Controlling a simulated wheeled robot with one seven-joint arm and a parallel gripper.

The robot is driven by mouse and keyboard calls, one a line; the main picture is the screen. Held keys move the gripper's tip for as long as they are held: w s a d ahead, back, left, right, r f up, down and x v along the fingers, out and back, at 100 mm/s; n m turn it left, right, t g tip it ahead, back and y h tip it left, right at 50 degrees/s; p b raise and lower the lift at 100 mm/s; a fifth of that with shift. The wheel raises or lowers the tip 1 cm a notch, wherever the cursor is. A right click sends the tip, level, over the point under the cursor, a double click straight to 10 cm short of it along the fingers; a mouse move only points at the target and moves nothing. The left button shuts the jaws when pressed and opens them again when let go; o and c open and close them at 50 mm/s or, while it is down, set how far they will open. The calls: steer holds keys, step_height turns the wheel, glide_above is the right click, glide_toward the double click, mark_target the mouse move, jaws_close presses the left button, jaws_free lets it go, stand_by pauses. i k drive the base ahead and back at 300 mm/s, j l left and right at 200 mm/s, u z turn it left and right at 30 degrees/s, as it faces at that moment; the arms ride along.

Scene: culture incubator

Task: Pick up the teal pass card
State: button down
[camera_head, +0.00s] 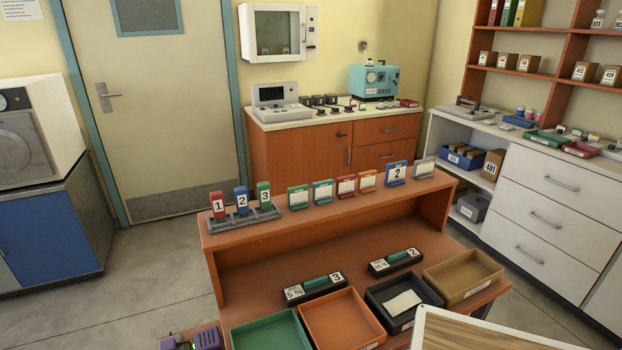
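A row of standing cards lines the raised shelf of the wooden desk (290,225). The teal card (323,192) stands second from the left in this row, upright in a small holder, with a pale label on its face. A similar green card (298,198) stands just left of it, and a red card (346,186) just right. The teal and green cards look close in colour. My gripper is not in view.
A grey rack (242,217) with red, blue and green numbered tags stands left of the cards. Orange (367,180), blue (396,173) and grey (423,168) cards stand to the right. Trays, including an empty green one (270,333), fill the lower desktop. Floor is clear at left.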

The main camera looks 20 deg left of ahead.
mark_target(321, 189)
steer(key=i+l+u, duration=0.1)
steer(key=l+u, duration=0.5)
steer(key=u, duration=0.2)
steer(key=l+u, duration=0.8)
